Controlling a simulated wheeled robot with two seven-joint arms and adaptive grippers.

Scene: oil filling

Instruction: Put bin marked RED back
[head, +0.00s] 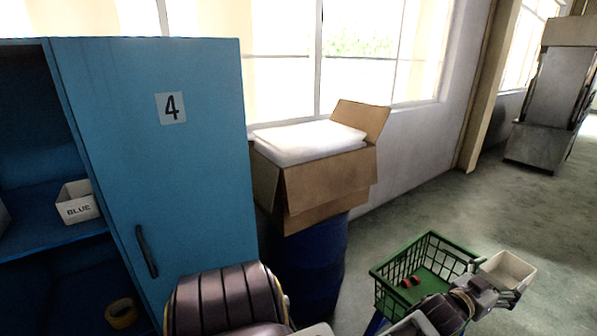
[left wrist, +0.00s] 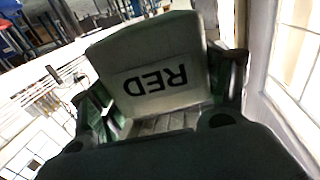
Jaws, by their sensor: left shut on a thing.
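The bin marked RED (left wrist: 150,62) is a small pale bin with black letters, upside down in the left wrist view. The fingers of my left gripper (left wrist: 165,100) are at both sides of it, shut on it. In the head view the pale bin (head: 510,270) is at the lower right, held by my left gripper (head: 492,290), beside the green basket's right edge. Its lettering does not show there. A blue cabinet (head: 165,190) with a door marked 4 stands at the left, apart from the bin. My right gripper is not in view.
A bin marked BLUE (head: 80,203) stands on the cabinet's shelf (head: 45,237); a tape roll (head: 122,313) lies below. A green basket (head: 415,262) holds small red and black things (head: 410,282). A cardboard box (head: 325,185) sits on a blue drum (head: 312,262).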

